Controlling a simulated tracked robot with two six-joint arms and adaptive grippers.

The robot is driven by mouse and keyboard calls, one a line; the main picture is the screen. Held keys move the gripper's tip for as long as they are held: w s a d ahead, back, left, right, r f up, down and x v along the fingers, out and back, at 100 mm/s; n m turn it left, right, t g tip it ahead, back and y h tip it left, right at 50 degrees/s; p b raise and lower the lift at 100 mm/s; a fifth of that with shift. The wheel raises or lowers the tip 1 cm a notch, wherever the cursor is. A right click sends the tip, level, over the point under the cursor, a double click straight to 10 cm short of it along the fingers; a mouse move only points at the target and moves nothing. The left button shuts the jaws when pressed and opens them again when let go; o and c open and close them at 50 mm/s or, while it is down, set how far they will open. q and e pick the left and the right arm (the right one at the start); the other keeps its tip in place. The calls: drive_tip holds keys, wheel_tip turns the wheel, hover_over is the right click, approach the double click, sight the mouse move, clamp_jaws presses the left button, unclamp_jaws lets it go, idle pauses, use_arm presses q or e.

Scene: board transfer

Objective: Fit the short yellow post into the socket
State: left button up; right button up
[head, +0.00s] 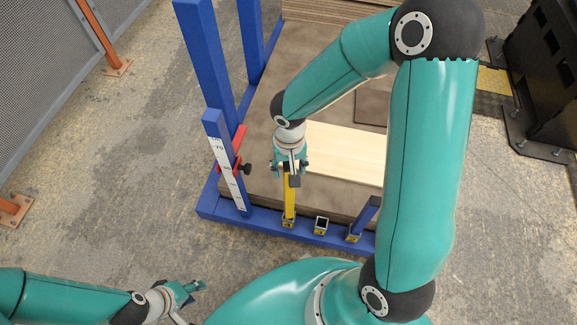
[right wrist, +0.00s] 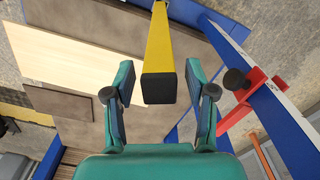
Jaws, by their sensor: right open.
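The yellow post (head: 289,203) stands upright at the front blue beam, its foot at the leftmost socket (head: 288,223). I cannot tell how deep it sits. My right gripper (head: 290,172) is above it, around its upper end. In the right wrist view the post (right wrist: 158,45), with a black end cap, runs between the two open fingers of my right gripper (right wrist: 159,75), with gaps on both sides. A second socket (head: 321,226) beside it looks empty. My left gripper (head: 190,293) is low at the left, away from the post; its jaw opening is unclear.
A blue upright with a scale (head: 226,165) and a red clamp (head: 239,141) stand close left of my right gripper. A pale board (head: 345,152) lies on the brown stack behind.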

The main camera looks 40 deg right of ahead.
wheel_tip(320, 180, up, 13)
drive_tip(key=p, duration=0.3)
idle(0.5)
